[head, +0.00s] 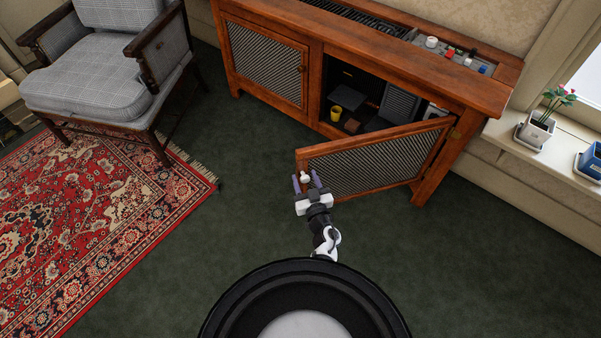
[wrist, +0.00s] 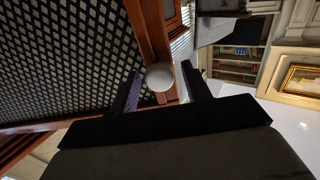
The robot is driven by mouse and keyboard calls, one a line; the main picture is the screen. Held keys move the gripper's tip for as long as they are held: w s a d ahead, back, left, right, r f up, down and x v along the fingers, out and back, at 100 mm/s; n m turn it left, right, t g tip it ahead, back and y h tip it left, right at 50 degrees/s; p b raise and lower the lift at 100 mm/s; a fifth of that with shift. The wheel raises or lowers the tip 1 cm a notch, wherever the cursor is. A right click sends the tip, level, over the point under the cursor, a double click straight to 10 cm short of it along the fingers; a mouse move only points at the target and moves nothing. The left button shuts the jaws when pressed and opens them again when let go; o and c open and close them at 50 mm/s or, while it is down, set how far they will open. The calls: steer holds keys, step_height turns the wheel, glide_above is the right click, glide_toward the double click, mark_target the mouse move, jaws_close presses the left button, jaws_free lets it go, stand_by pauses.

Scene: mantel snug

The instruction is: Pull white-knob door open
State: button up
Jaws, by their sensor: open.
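The wooden cabinet (head: 311,88) has a right door (head: 370,160) with a lattice panel, and this door stands swung well open. Its white knob (head: 305,177) is near the door's free edge. My gripper (head: 308,181) is at the knob, with its fingers apart on either side of it. In the wrist view the white knob (wrist: 159,76) sits between the two open fingertips (wrist: 162,80), with gaps visible beside it. The lattice door (wrist: 70,55) fills the left of that view.
The open compartment holds a yellow cup (head: 335,113) and dark boxes. The left door (head: 265,64) is closed. A grey armchair (head: 85,75) and a red rug (head: 95,225) are at left. A windowsill with a potted plant (head: 537,128) is at right. Green carpet is clear around the door.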

steer(key=shift+w+a, duration=0.1)
steer(key=shift+w, duration=0.25)
steer(key=shift+c, duration=0.3)
jaws_close()
